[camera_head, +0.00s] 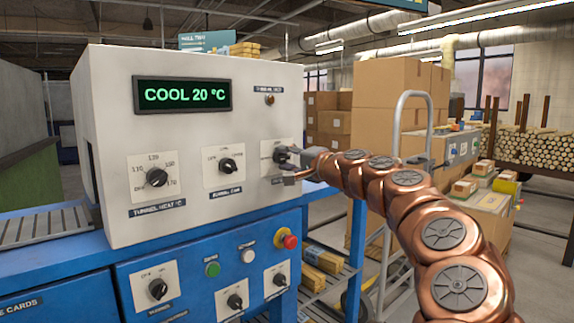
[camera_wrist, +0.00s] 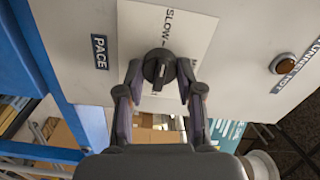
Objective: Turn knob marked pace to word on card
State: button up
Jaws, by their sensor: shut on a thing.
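The pace knob (camera_wrist: 159,67) is a dark round knob with a pale pointer line, on a white plate beside the PACE label (camera_wrist: 100,52) in the wrist view. The word SLOW shows on the plate above it; other markings are partly hidden by my fingers. My gripper (camera_wrist: 160,80) is shut on this knob, one finger on each side. In the head view my gripper (camera_head: 287,162) reaches the right-hand dial plate (camera_head: 270,149) on the white panel and hides part of it. I cannot make out a card with a word.
The white machine (camera_head: 205,85) has a COOL 20 °C display (camera_head: 182,95), a tunnel heat knob (camera_head: 156,177) and another knob (camera_head: 228,165). The blue lower panel (camera_head: 200,255) carries more knobs and a red button (camera_head: 286,239). Cardboard boxes (camera_head: 385,90) stand behind my arm.

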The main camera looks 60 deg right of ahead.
dwell(0.3)
jog(key=o, duration=1.1)
jog(key=shift+o, duration=0.2)
jog(key=shift+r, duration=0.1)
